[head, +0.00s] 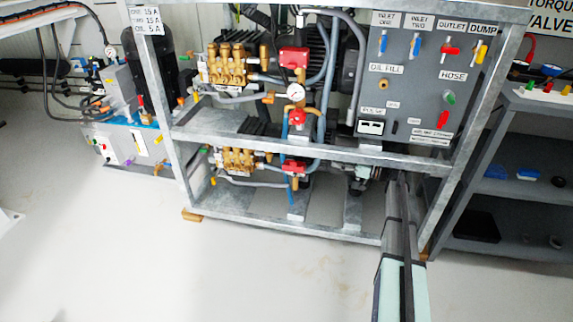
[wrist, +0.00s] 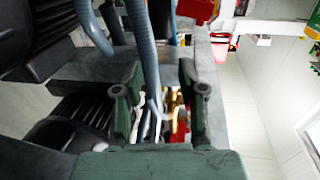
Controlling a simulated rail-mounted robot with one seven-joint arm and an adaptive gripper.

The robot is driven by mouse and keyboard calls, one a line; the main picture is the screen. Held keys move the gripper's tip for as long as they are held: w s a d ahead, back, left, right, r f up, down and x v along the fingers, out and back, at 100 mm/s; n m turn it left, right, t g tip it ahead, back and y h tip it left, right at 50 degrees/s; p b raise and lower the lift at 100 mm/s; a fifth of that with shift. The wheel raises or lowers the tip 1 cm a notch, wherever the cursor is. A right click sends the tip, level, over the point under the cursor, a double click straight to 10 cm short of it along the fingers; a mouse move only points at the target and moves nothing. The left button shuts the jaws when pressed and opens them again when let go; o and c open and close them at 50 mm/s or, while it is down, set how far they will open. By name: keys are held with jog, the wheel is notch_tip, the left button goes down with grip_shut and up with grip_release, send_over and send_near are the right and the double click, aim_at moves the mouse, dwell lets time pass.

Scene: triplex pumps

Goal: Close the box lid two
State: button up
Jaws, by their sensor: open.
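My gripper (wrist: 160,105) shows in the wrist view with its two green fingers spread apart and nothing between them. Behind the fingers are grey hoses, a grey metal beam and brass and red pump parts. I cannot make out my gripper in the head view. No box lid marked two can be told for certain in either view. In the head view a pale box with coloured buttons (head: 120,147) stands at the left beside the frame. I cannot tell whether it has a lid.
The metal frame (head: 270,144) holds an upper pump (head: 224,66), a lower pump (head: 238,161) and a grey control panel (head: 425,75) with coloured handles. A dark shelf unit (head: 510,215) stands at the right. The pale floor (head: 200,270) in front is mostly clear.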

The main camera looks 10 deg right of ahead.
aim_at(296, 162)
jog(key=a+g+b, duration=0.1)
jog(key=a+b, duration=0.1)
jog(key=a, duration=0.3)
jog(key=w+a+g+y+b, duration=0.1)
jog(key=a+b, duration=0.1)
jog(key=a, duration=0.4)
jog(key=w+a+g+b, duration=0.1)
jog(key=a+b, duration=0.1)
jog(key=a, duration=0.3)
jog(key=shift+w+a+f+y+b, duration=0.1)
jog(key=shift+w+a+y+b, duration=0.05)
jog(key=shift+a+y+b, duration=0.2)
jog(key=shift+w+a, duration=0.25)
jog(key=shift+a, duration=0.4)
grip_shut()
